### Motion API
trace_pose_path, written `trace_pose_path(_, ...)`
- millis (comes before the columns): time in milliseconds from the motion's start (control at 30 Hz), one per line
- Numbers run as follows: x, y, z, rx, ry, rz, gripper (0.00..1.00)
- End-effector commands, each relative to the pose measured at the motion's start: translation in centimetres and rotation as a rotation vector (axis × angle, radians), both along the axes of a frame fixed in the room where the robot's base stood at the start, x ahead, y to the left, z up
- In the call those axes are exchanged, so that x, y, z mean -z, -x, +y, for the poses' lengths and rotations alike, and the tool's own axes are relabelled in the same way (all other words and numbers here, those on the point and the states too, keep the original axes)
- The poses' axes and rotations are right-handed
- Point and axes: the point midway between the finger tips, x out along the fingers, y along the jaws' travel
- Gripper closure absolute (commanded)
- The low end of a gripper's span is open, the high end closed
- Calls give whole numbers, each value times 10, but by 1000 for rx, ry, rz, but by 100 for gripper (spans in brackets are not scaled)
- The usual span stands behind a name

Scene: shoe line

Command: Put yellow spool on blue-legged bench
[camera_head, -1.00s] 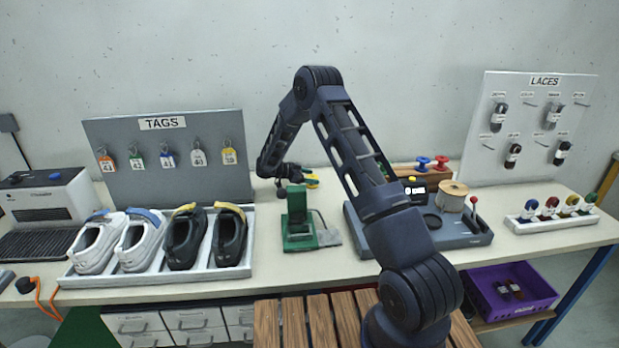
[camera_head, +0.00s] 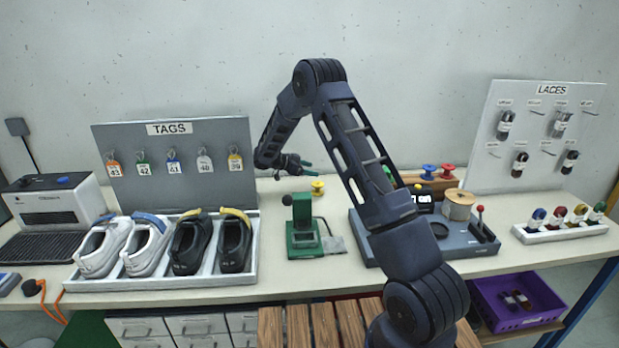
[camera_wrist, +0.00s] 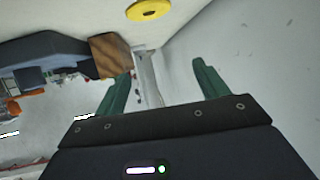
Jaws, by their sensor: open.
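The yellow spool (camera_head: 318,187) stands on the bare back part of the blue-legged bench (camera_head: 270,200), behind the green press. In the wrist view the yellow spool (camera_wrist: 148,10) shows at the top edge, partly cut off, beyond my fingertips. My gripper (camera_head: 304,163) is above and just left of the spool, apart from it. In the wrist view the green fingers of my gripper (camera_wrist: 160,80) are spread with nothing between them. A blue leg (camera_head: 585,305) of the bench shows at the lower right.
The green press (camera_head: 303,235) stands in front of the spool. A wooden rack (camera_head: 436,184) holds red and blue spools to the right, behind a grey tray (camera_head: 455,241). A shoe tray (camera_head: 160,281) and tag board (camera_head: 180,135) are at left. My arm hides part of the bench.

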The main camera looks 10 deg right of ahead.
Motion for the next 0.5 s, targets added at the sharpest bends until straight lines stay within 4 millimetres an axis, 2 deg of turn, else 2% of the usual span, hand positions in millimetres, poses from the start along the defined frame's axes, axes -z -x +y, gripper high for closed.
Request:
trace_pose_path(167,-13,3,-4,1,-7,15,27)
trace_pose_path(267,-28,9,-13,3,-25,51,27)
trace_pose_path(500,-88,47,-52,-18,-126,229,27)
